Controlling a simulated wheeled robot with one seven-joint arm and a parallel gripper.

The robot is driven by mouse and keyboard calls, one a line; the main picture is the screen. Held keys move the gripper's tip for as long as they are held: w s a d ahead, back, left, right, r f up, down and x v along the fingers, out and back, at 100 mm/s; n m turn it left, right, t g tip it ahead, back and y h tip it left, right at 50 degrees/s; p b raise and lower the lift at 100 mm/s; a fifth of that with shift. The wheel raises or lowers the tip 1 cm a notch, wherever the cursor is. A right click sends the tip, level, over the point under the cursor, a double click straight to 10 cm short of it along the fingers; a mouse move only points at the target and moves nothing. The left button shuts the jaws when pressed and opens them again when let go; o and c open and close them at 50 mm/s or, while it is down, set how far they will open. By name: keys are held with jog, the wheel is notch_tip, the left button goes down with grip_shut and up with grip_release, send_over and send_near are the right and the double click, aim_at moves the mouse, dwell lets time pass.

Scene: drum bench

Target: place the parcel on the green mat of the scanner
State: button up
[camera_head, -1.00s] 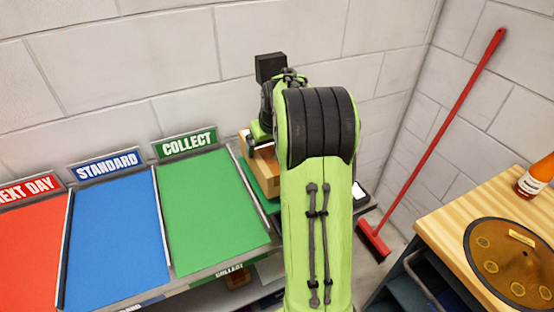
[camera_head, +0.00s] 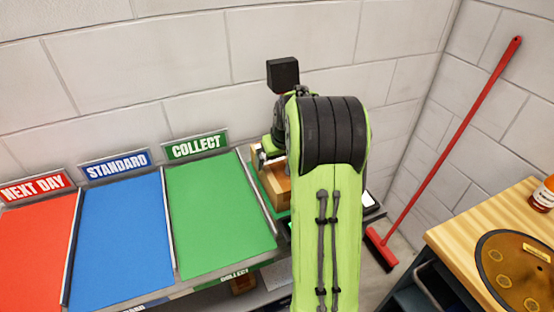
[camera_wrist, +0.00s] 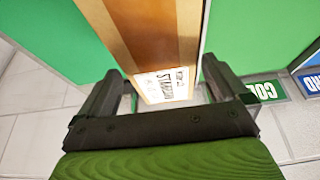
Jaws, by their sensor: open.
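The parcel (camera_head: 275,182) is a brown box that lies on the scanner's green mat (camera_head: 262,190), just right of the green COLLECT bay. My arm hides part of both. The wrist view shows the parcel (camera_wrist: 150,40) with a lighter band and a white label reading STANDARD. My gripper (camera_wrist: 160,72) is open, with a dark finger on each side of the parcel's near end. A gap shows beside the fingers. In the head view my gripper (camera_head: 268,150) is mostly hidden behind my arm. The mat also shows in the wrist view (camera_wrist: 45,35).
Left of the scanner are sloped bays: green COLLECT (camera_head: 215,210), blue STANDARD (camera_head: 120,235) and red NEXT DAY (camera_head: 35,250). A block wall stands behind. A red broom (camera_head: 450,145) leans in the corner. A wooden bench (camera_head: 460,230) with a bottle (camera_head: 543,195) is at right.

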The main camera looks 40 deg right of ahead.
jog(key=p+v, duration=0.2)
jog(key=v, duration=0.9)
jog(key=s+a+r+n, duration=0.1)
jog(key=s+a+r, duration=0.15)
jog(key=a, duration=0.45)
jog(key=s+a+r+n, duration=0.1)
jog(key=s+a+r, duration=0.15)
jog(key=a, duration=0.45)
jog(key=s+a+f, duration=0.1)
jog(key=s+a, duration=0.4)
jog(key=s, duration=0.2)
jog(key=s+a+f+n+t+y, duration=0.1)
jog(key=s+a+f, duration=0.1)
jog(key=s+a, duration=0.3)
jog(key=s, duration=0.3)
jog(key=shift+f+n, duration=0.3)
